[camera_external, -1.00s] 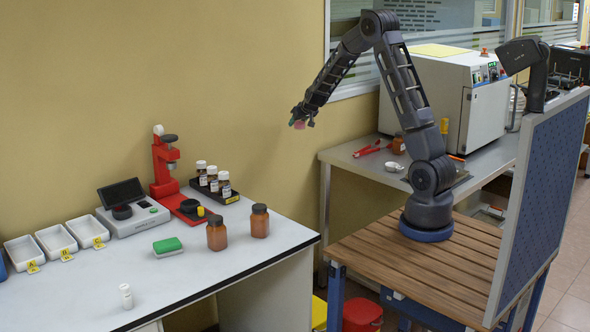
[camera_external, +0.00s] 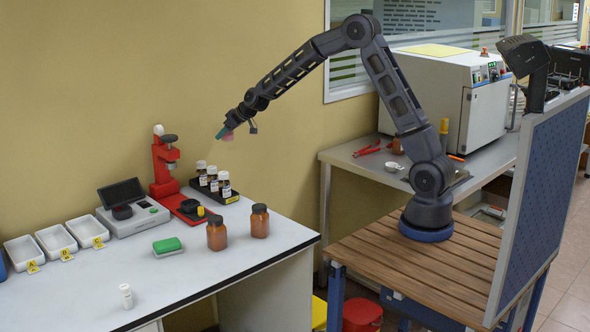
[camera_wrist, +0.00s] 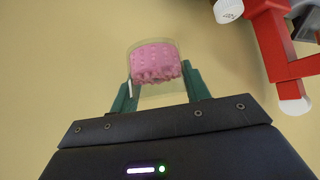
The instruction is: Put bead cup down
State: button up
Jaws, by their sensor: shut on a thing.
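The bead cup (camera_wrist: 156,64) is a clear cup with pink beads inside. It sits between the green fingers of my gripper (camera_wrist: 160,92) in the wrist view, and the gripper is shut on it. In the external view my gripper (camera_external: 237,130) is in the air above the back right of the white bench (camera_external: 200,284). The cup shows there only as a small pink patch (camera_external: 228,136) beside the fingers. It touches nothing but the gripper.
Brown vials (camera_external: 213,178) stand in a black rack below my gripper. A red press (camera_external: 163,165), a scale (camera_external: 135,217), white trays (camera_external: 56,239), two amber jars (camera_external: 216,234) and a green sponge (camera_external: 167,245) stand on the bench. The bench's front middle is largely clear.

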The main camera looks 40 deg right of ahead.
jog(key=s+a+r+n+g+y, duration=0.1)
jog(key=s+a+r+n, duration=0.25)
jog(key=a, duration=0.75)
jog(key=s+a+r+n+g+y, duration=0.25)
jog(key=a+r, duration=0.25)
jog(key=a, duration=0.5)
jog(key=s+a+r+n+g+y, duration=0.15)
jog(key=s+a+r, duration=0.3)
jog(key=a, duration=0.65)
jog(key=s+a+f+n+g, duration=0.2)
jog(key=s+a+f+n, duration=0.15)
jog(key=s+a, duration=0.7)
jog(key=s+a+f+n+g, duration=0.2)
jog(key=s+a+f+n, duration=0.15)
jog(key=s+a, duration=0.7)
jog(key=s+a+f+n+g, duration=0.2)
jog(key=s+a+f+n, duration=0.15)
jog(key=s+a, duration=0.75)
jog(key=shift+m+h, duration=0.3)
jog(key=shift+m, duration=0.1)
jog(key=f, duration=1.3)
jog(key=d+f, duration=0.1)
jog(key=f, duration=0.5)
jog(key=shift+s+f, duration=0.15)
jog(key=shift+s, duration=0.2)
jog(key=shift+f, duration=0.15)
jog(key=o, duration=1)
